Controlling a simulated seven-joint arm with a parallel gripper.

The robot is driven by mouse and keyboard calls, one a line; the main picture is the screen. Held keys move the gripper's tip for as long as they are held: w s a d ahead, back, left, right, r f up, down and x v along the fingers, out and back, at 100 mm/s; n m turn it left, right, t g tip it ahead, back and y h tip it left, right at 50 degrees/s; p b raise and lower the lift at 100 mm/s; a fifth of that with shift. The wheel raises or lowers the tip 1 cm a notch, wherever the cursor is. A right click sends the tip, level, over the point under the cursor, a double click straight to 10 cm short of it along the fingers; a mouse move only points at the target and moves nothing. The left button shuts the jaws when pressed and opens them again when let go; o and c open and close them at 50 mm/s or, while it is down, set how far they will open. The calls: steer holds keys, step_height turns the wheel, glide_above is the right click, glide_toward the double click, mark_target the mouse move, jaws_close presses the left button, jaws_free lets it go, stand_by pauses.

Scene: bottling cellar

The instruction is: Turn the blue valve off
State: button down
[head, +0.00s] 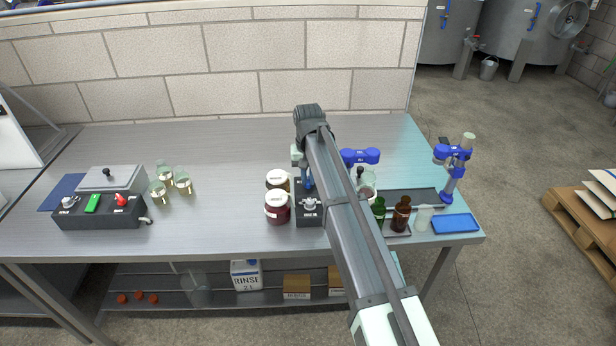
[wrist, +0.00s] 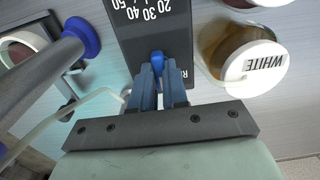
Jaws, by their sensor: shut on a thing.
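The blue valve (wrist: 157,57) shows in the wrist view as a small rounded blue piece on a dark panel (wrist: 150,22) printed with a number scale. My gripper (wrist: 158,78) is shut on it, with the blue-grey fingers on either side. The fingers cover much of the valve, and its turn angle cannot be told. In the head view, my gripper (head: 307,182) points down at the dark box (head: 308,219) near the front middle of the bench. A silver knob (head: 309,204) sits on this box. My arm hides part of the area.
Lidded jars (head: 277,208) stand close left of the box; one labelled WHITE (wrist: 262,62) shows in the wrist view. Bottles (head: 401,214) and a blue-and-silver stand (head: 453,172) are to the right. A control box (head: 98,216) and small glass jars (head: 182,180) are far left.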

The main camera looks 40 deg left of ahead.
mark_target(308, 180)
steer(key=c, duration=1.1)
jaws_free()
steer(key=shift+c, duration=0.2)
step_height(308, 180, up, 14)
steer(key=shift+f, duration=0.1)
